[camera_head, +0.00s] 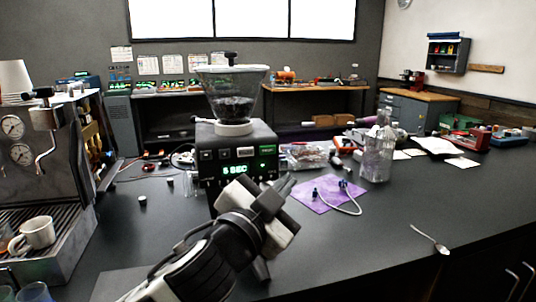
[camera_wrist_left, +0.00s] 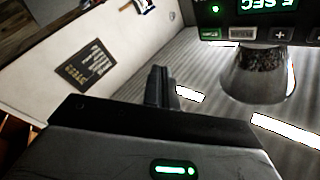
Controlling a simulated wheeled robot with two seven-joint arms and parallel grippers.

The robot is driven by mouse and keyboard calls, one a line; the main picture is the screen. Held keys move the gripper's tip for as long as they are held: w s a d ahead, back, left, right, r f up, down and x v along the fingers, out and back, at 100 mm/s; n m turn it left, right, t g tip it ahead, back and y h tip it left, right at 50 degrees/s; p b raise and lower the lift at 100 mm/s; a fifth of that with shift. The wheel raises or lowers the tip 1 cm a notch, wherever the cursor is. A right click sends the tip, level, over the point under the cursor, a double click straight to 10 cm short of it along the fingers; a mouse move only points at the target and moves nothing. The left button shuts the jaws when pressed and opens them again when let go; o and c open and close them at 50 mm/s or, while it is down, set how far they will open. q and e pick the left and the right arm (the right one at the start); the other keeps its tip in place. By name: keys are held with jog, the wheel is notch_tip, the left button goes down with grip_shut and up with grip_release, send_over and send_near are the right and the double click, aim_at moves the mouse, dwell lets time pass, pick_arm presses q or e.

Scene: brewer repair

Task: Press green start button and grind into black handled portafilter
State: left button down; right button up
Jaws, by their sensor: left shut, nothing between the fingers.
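The grinder (camera_head: 235,140) stands on the dark counter with a clear hopper (camera_head: 232,95) of dark beans on top. Its front panel has a lit display (camera_head: 235,170) reading "5 SEC" and a green button (camera_head: 267,150) at upper right. The wrist view, upside down, shows the display (camera_wrist_left: 265,5), the green button (camera_wrist_left: 209,33) and the hopper (camera_wrist_left: 255,75). My left gripper (camera_head: 285,187) is shut and empty, in front of the panel's lower right. It also shows in the wrist view (camera_wrist_left: 160,85). I cannot make out the black handled portafilter; my arm covers the grinder's lower front.
An espresso machine (camera_head: 40,160) with a white cup (camera_head: 34,233) stands at left. A purple mat (camera_head: 322,196) with small parts and a white cable lies right of the grinder, near a clear container (camera_head: 376,155). A spoon (camera_head: 430,238) lies at right. The right front counter is mostly clear.

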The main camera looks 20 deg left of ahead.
aim_at(268, 150)
pick_arm(q)
jog(key=shift+s+r, duration=0.1)
jog(key=shift+r, duration=0.55)
jog(key=shift+w+a, duration=0.85)
jog(key=shift+w, duration=0.4)
jog(key=shift+w+a, duration=0.8)
jog(key=shift+w, duration=0.4)
jog(key=shift+w+a, duration=0.85)
jog(key=shift+w, duration=0.4)
jog(key=shift+w+a, duration=0.25)
jog(key=shift+w, duration=0.1)
